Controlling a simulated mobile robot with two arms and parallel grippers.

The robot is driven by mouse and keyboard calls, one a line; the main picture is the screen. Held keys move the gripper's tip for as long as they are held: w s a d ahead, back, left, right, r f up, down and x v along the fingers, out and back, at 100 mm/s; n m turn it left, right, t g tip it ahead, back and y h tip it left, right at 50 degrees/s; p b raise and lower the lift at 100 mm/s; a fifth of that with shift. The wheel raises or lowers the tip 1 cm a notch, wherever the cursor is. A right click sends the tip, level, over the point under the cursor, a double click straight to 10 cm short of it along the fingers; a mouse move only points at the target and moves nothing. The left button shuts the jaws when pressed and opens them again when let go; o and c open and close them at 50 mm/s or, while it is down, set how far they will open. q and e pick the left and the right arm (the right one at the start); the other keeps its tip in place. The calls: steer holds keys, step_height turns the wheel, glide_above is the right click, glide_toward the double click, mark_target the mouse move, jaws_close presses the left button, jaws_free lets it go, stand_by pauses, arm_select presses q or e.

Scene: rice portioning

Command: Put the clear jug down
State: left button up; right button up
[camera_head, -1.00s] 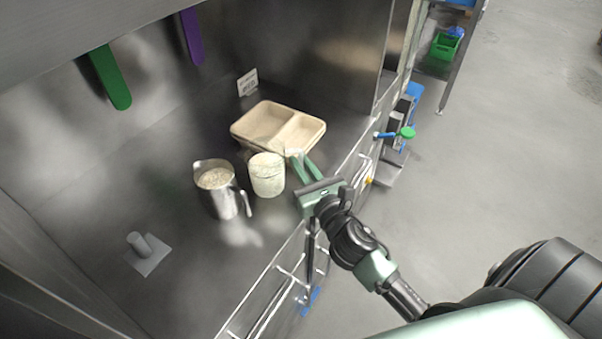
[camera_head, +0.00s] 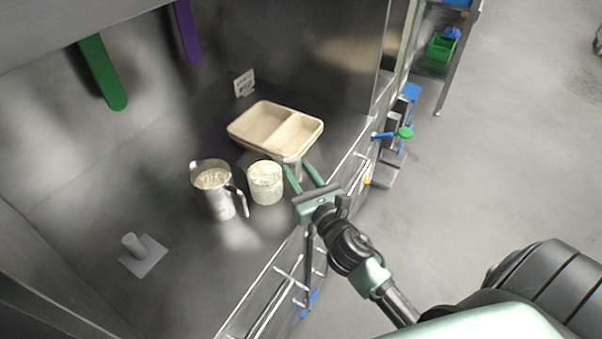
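The clear jug (camera_head: 265,186), with pale rice-like content inside, stands upright on the steel worktop. It is just right of a steel jug (camera_head: 220,199) and in front of the tray. My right gripper (camera_head: 297,167) is at the clear jug's right side. Its two green fingers are spread apart. A small greyish part, perhaps the clear jug's handle, shows between the fingertips; I cannot tell whether a finger touches it. My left gripper is not in view.
A beige two-compartment tray (camera_head: 275,127) lies behind the clear jug. A grey peg on a square base (camera_head: 143,255) stands at the front left. A small white sign (camera_head: 244,83) stands behind. The worktop (camera_head: 190,270) is clear at the front.

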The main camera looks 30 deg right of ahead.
steer(key=shift+s+r, duration=0.1)
steer(key=shift+r, duration=0.05)
steer(key=s+b, duration=0.3)
steer(key=s, duration=0.8)
steer(key=shift+s+a, duration=0.3)
steer(key=shift+s, duration=0.1)
steer(key=shift+d, duration=0.1)
